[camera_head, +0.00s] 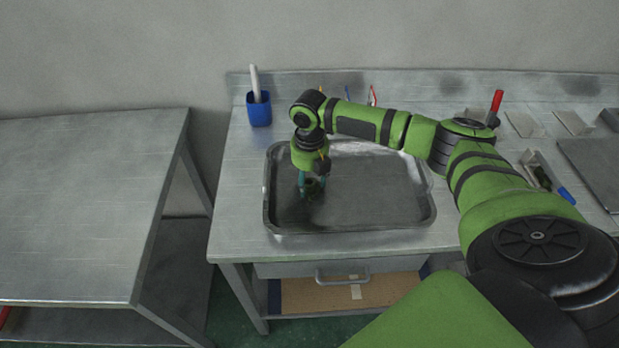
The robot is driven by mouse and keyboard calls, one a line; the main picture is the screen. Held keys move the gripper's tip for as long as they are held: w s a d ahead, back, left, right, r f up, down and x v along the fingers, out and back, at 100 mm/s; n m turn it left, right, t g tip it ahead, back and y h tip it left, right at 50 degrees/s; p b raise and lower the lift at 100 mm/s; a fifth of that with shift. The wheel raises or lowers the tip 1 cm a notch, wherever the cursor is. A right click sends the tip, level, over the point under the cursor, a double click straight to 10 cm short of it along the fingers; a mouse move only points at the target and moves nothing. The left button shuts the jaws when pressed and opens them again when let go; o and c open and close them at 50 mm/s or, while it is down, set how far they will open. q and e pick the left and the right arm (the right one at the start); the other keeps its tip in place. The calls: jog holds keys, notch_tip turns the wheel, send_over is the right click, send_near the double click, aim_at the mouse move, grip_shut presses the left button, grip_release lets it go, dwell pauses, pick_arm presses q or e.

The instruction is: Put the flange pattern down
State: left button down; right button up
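My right gripper (312,187) points down into the left part of a dark metal tray (385,222) on the steel workbench. Small teal parts and a dark piece show at its fingertips, low over or at the tray floor. They are too small to tell fingers from the flange pattern, or whether the fingers are closed on it. I cannot make out the flange pattern for certain anywhere else. The rest of the tray floor looks empty. My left gripper is out of view.
A blue cup (259,110) with a pale stick stands behind the tray's left corner. A red-handled tool (495,103), small metal blocks (524,124) and a small bin (537,170) are at the right. An empty metal table (80,200) stands at the left, across a gap.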

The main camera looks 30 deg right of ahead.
aim_at(310, 182)
notch_tip(310, 182, up, 12)
jog(key=b, duration=0.2)
jog(key=shift+r, duration=0.25)
jog(key=shift+s+f, duration=0.1)
dwell(0.3)
